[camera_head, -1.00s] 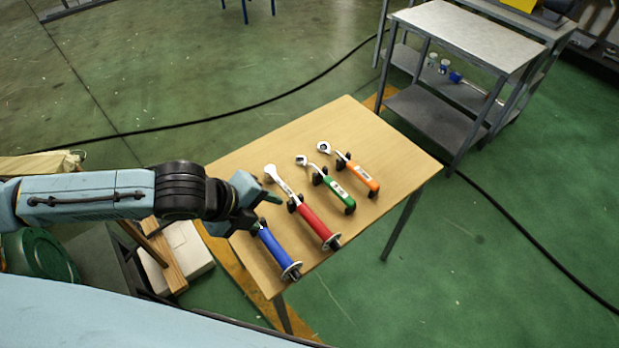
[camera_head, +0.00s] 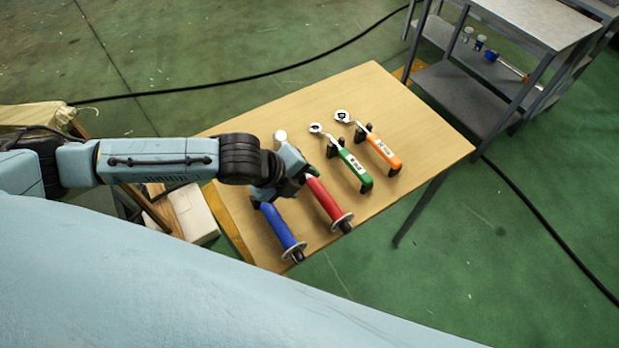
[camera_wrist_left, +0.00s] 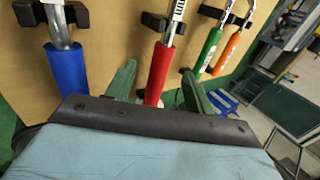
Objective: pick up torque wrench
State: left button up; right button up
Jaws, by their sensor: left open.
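Several wrench-like tools lie side by side on stands on a wooden table (camera_head: 420,145); I cannot tell which one the task means. In the head view they have blue (camera_head: 283,232), red (camera_head: 327,204), green (camera_head: 355,168) and orange (camera_head: 384,152) handles. My left gripper (camera_head: 303,178) is open over the red-handled tool and hides part of its shaft. In the left wrist view the red handle (camera_wrist_left: 157,77) lies between the open fingers (camera_wrist_left: 158,90), blue to the left, green and orange to the right. Whether the fingers touch it, I cannot tell. My right gripper is out of view.
A grey metal shelf table (camera_head: 470,95) with small items stands at the back right. A white box (camera_head: 198,217) and wooden pieces are on the floor left of the table. A black cable (camera_head: 250,77) runs over the green floor. The table's right part is clear.

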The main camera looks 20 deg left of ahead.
aim_at(314, 185)
pick_arm(q)
jog(key=b+x, duration=0.1)
jog(key=x, duration=0.4)
jog(key=shift+w+d+f, duration=0.1)
jog(key=shift+d, duration=0.1)
grip_shut()
jog(key=shift+w+r, duration=0.1)
jog(key=shift+r, duration=0.1)
